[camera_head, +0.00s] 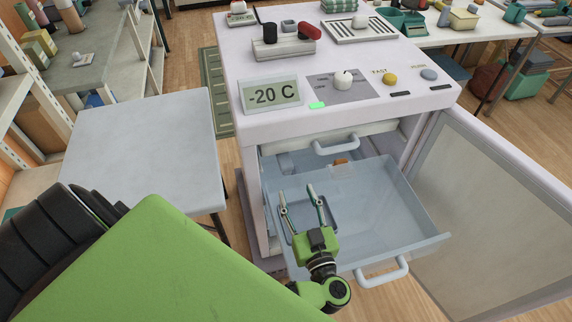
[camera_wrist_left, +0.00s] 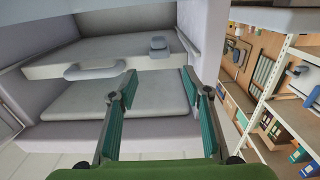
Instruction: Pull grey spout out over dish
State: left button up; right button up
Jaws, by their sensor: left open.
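A small grey block, which looks like the spout (camera_head: 286,163), sits inside the freezer at the left, beside the upper drawer's handle. It also shows in the left wrist view (camera_wrist_left: 158,45), beyond my fingertips. A shallow grey tray, likely the dish (camera_head: 329,208), lies in the pulled-out clear drawer, partly hidden by my gripper. My left gripper (camera_head: 299,191) is over the left part of this drawer, fingers pointing into the freezer. In the left wrist view its fingers (camera_wrist_left: 160,86) are apart with nothing between them. It is short of the spout and not touching it. My right gripper is not visible.
The freezer (camera_head: 300,130) shows -20 C. Its open door (camera_head: 490,215) bounds the right side. An upper drawer handle (camera_head: 336,146) is above the clear drawer (camera_head: 385,205), which has a front handle (camera_head: 382,272). A small orange item (camera_head: 341,161) lies at the back. A bare grey table (camera_head: 140,140) stands left.

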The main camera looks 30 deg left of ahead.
aim_at(287, 169)
pick_arm(q)
jog(key=b+x, duration=0.3)
jog(key=x, duration=0.7)
jog(key=shift+w+a, duration=0.15)
jog(key=shift+w, duration=0.1)
jog(key=shift+w+a, duration=0.15)
jog(key=shift+a, duration=0.1)
jog(key=shift+w+a, duration=0.15)
